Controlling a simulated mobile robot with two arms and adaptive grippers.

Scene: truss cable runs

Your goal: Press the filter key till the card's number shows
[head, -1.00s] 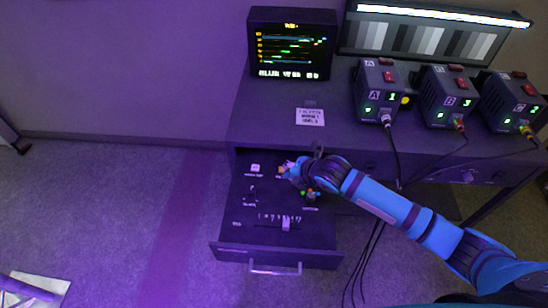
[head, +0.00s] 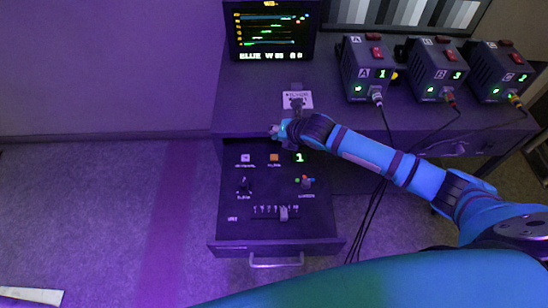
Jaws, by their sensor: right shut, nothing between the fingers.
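The open drawer (head: 230,225) under the desk holds a control panel. On it are a white key (head: 245,158) and an orange key (head: 274,157); their labels are too small to read surely. A green digit display (head: 299,157) beside the orange key shows 1. A white card (head: 312,101) lies on the desk above the drawer, partly covered by my arm; its number is not legible. My right gripper (head: 275,132) is shut and empty, at the desk's front edge just above the orange key in the picture, apart from it. My left gripper is not in view.
The drawer also has a small joystick (head: 244,186), a coloured knob (head: 306,182) and a slider (head: 284,213). A monitor (head: 270,32) and several boxes with cables, such as box A (head: 366,68), stand on the desk.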

